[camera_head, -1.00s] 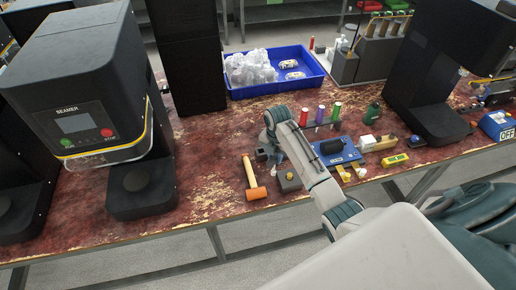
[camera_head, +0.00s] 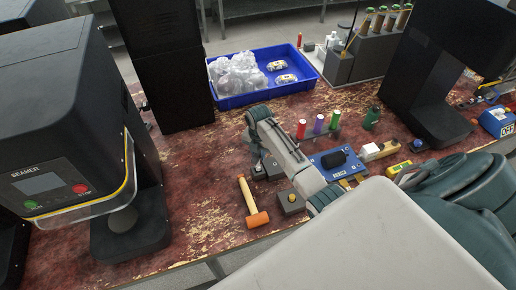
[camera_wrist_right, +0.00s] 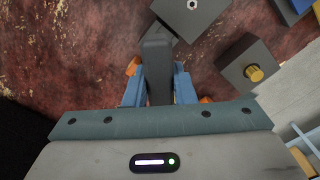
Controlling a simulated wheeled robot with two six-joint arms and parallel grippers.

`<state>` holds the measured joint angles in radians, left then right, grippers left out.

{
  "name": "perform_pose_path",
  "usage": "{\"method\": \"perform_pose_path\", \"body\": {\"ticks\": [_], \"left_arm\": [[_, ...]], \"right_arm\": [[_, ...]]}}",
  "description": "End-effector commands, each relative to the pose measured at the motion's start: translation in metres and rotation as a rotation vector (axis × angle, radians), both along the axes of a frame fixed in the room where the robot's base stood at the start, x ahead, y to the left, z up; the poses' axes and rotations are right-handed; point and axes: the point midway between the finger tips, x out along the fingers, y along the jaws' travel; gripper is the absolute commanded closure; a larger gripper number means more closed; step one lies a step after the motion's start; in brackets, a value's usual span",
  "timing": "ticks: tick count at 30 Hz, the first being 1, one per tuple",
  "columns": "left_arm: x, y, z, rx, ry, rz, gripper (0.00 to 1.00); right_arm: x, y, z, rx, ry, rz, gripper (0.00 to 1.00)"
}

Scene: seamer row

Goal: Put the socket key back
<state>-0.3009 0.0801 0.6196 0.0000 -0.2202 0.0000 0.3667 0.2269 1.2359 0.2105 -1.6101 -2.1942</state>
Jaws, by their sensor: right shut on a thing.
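My right gripper (camera_wrist_right: 157,88) is shut on a dark grey bar, which I take to be the socket key (camera_wrist_right: 157,68); it stands out between the two blue fingers in the right wrist view. Its far end is beside or over a grey block with a round hole or socket (camera_wrist_right: 191,6); I cannot tell if they touch. A second grey block with a yellow knob (camera_wrist_right: 243,64) lies to the right, also seen in the head view (camera_head: 291,202). In the head view my right arm hides most of the key. My left gripper is out of view.
An orange-headed mallet (camera_head: 252,204) lies left of the blocks. A blue plate with a black handle (camera_head: 330,174) and several coloured cylinders (camera_head: 318,124) are to the right. A blue crate (camera_head: 240,101) stands behind. A seamer (camera_head: 75,185) stands at the left.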

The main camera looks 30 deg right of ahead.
Motion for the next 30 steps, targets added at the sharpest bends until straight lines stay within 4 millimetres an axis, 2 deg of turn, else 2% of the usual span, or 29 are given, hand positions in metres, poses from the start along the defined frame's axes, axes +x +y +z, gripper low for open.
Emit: {"method": "perform_pose_path", "body": {"ticks": [6, 10, 23, 24, 27, 30], "left_arm": [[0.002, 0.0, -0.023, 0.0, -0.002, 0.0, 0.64], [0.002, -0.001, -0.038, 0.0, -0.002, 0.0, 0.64], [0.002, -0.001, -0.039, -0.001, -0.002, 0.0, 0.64], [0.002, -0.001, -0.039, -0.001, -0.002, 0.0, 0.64], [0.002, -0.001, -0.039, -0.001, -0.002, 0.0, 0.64], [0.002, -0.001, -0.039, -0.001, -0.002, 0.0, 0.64]], "right_arm": [[0.0, 0.0, -0.035, 0.0, 0.0, 0.001, 1.0], [0.001, 0.0, -0.048, 0.0, -0.001, 0.001, 1.0], [0.0, 0.0, -0.051, 0.0, 0.0, 0.0, 1.0], [0.0, 0.0, -0.05, 0.0, 0.0, 0.001, 0.71], [0.0, 0.0, -0.05, 0.0, 0.0, 0.001, 0.55], [0.0, 0.0, -0.05, 0.0, 0.0, 0.001, 0.55]]}}
